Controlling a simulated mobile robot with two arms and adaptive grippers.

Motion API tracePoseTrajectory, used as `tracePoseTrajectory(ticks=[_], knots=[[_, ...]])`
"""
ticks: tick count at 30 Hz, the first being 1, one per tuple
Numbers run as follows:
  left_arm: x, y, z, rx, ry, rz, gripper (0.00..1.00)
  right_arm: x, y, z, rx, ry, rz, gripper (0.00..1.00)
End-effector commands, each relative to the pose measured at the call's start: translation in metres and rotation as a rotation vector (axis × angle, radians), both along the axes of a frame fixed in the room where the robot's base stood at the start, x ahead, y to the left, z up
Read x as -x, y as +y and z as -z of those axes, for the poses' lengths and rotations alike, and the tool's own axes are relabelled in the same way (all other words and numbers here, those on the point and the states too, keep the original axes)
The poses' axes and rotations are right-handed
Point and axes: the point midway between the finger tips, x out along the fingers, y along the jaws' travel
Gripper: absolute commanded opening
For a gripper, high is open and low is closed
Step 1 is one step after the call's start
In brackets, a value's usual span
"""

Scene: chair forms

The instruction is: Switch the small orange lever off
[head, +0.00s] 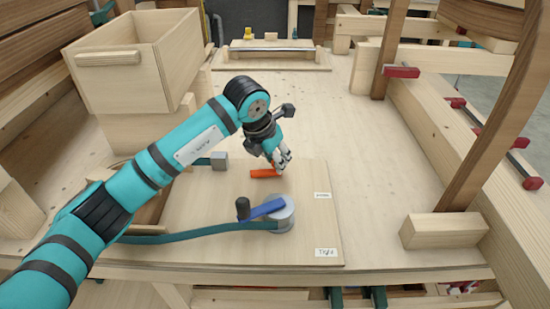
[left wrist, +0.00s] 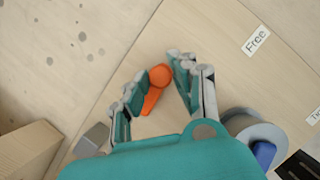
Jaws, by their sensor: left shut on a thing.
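The small orange lever (head: 264,173) lies low over the wooden board (head: 310,235), pointing left in the head view. In the left wrist view the orange lever (left wrist: 152,100) shows between the fingers, its round end near the fingertips. My left gripper (head: 281,162) reaches down onto its right end. In the left wrist view my left gripper (left wrist: 168,66) has its fingers on both sides of the lever and is shut on it. The fingers hide the lever's right end in the head view. My right gripper is not in view.
A blue lever (head: 264,208) on a grey round base (head: 284,222), with a black knob (head: 242,207), stands nearer on the board. A teal strap (head: 190,235) runs left from it. A label reads "Free" (left wrist: 256,40). A wooden box (head: 130,85) stands back left.

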Motion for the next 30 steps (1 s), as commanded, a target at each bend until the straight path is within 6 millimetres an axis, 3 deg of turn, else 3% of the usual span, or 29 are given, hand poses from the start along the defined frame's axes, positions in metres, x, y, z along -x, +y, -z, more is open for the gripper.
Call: tracePoseTrajectory(ticks=[6,16,17,21,30], knots=[[0.003,0.001,0.003,-0.001,-0.003,0.120,0.00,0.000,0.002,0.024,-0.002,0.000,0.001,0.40],[0.005,0.000,-0.001,0.001,-0.001,0.147,0.00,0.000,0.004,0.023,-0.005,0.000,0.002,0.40],[0.005,0.000,-0.001,0.001,-0.001,0.147,0.28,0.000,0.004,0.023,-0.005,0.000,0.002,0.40],[0.005,0.000,-0.001,0.001,-0.001,0.147,0.46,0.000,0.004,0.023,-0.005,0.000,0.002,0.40],[0.005,0.001,-0.002,0.000,-0.001,0.146,0.47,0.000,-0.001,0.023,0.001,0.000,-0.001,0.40]])
